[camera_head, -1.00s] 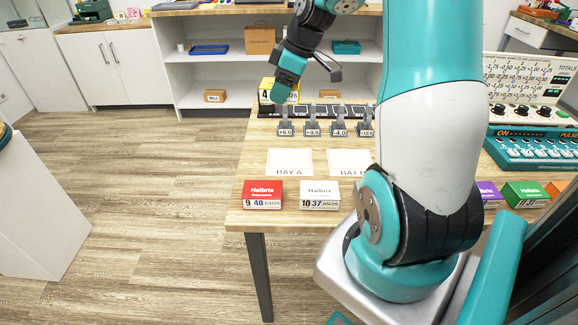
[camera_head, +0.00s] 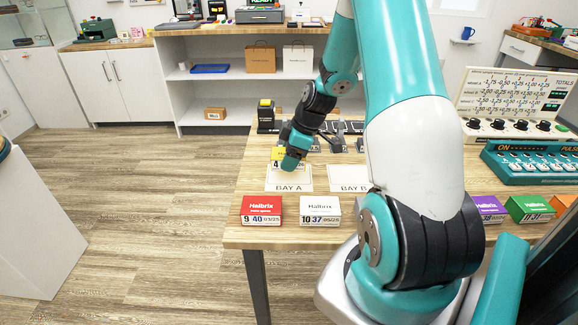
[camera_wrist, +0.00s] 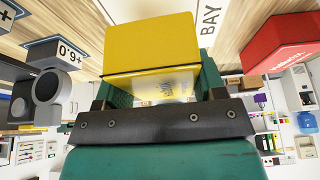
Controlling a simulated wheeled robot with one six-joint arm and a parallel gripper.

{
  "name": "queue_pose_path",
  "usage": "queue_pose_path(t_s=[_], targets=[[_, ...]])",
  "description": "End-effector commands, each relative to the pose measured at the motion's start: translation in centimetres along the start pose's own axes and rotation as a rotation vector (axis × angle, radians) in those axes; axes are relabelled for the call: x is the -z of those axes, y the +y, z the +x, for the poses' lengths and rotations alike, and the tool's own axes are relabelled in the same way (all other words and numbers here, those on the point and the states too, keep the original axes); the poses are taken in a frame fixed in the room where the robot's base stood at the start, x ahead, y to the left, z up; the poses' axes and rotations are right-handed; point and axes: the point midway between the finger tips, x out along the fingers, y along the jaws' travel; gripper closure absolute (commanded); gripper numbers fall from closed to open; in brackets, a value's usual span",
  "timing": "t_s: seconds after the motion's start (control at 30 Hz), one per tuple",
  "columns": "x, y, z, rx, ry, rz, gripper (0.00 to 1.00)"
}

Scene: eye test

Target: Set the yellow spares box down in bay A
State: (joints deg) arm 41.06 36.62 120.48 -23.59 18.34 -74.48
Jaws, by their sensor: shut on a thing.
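The yellow spares box (camera_head: 277,153) is held in my gripper (camera_head: 287,160), which is shut on it. In the head view my gripper hides much of the box. The wrist view shows the box's yellow face (camera_wrist: 150,45) close up, in front of the dark jaw bar. The white bay A card (camera_head: 289,187) lies on the table; the box appears over its back edge. I cannot tell whether box and card touch. Part of the lettering "BAY" (camera_wrist: 210,22) shows beside the box in the wrist view.
The bay B card (camera_head: 348,180) lies to the right of bay A. A red box (camera_head: 261,209) and a white box (camera_head: 319,209) stand along the front edge. Grey stands with number labels (camera_wrist: 65,52) are behind the bays. A black-and-yellow device (camera_head: 266,117) stands at the back left.

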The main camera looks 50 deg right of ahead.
Motion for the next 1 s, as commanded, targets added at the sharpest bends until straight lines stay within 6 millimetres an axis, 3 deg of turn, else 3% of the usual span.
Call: queue_pose_path(t_s=[0.2,0.53,0.57,0.67,1.0], targets=[[-1.1,-0.1,2.8,0.002,-0.001,0.001,0.62],[-1.3,0.0,3.1,0.0,0.0,0.001,0.62],[-1.3,0.0,3.1,0.0,-0.001,0.001,0.34],[-1.3,0.0,3.0,0.0,-0.001,0.002,0.11],[-1.2,0.0,2.6,-0.001,0.0,0.002,0.11]])
